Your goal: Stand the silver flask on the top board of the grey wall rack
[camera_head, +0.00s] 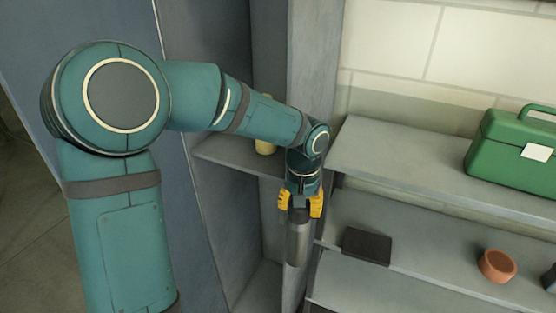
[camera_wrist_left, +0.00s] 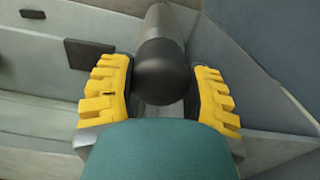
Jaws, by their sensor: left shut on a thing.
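The silver flask (camera_head: 298,244) hangs below my left gripper (camera_head: 300,204), which is shut on its upper end. The flask is roughly upright in the head view, in front of a grey upright panel. In the left wrist view the flask (camera_wrist_left: 164,72) shows a dark rounded end between the yellow fingers of my left gripper (camera_wrist_left: 162,95). The grey wall rack is to the right of the flask. Its top board (camera_head: 400,160) is bare on its left part, and the flask is left of and in front of it. My right gripper is out of view.
A green toolbox (camera_head: 515,152) stands on the right of the top board. A dark flat box (camera_head: 367,245) and a terracotta pot (camera_head: 497,266) are on the board below. A yellowish bottle (camera_head: 265,146) stands on a shelf at left, partly hidden by my arm.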

